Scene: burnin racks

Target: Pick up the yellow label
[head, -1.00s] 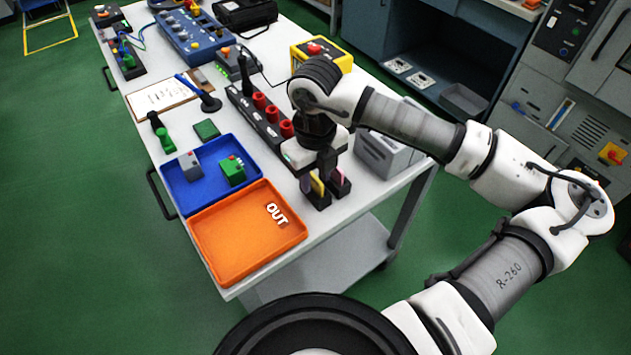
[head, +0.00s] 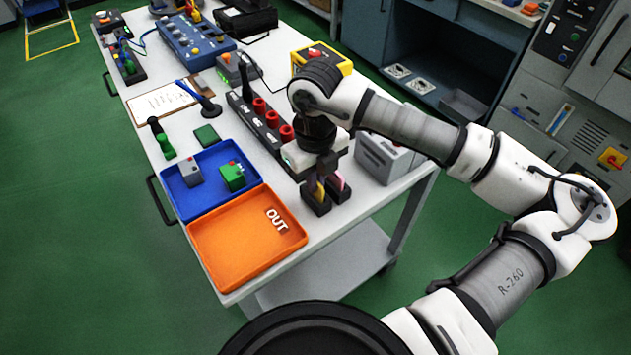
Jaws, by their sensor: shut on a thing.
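The yellow label (head: 319,190) stands upright in a small black holder (head: 316,204) at the right front edge of the table, in the head view. A pink label (head: 336,182) stands close beside it, in a matching black part to the right. My gripper (head: 321,181) points down from above, shut on the yellow label. The fingertips and the lower part of the label are partly hidden, and I cannot tell whether the label has left the holder.
An orange tray (head: 236,262) marked OUT is empty at the front left. A blue tray (head: 190,207) behind it holds a grey and a green block. A black strip with red knobs (head: 272,119) and a grey box (head: 382,160) flank my gripper.

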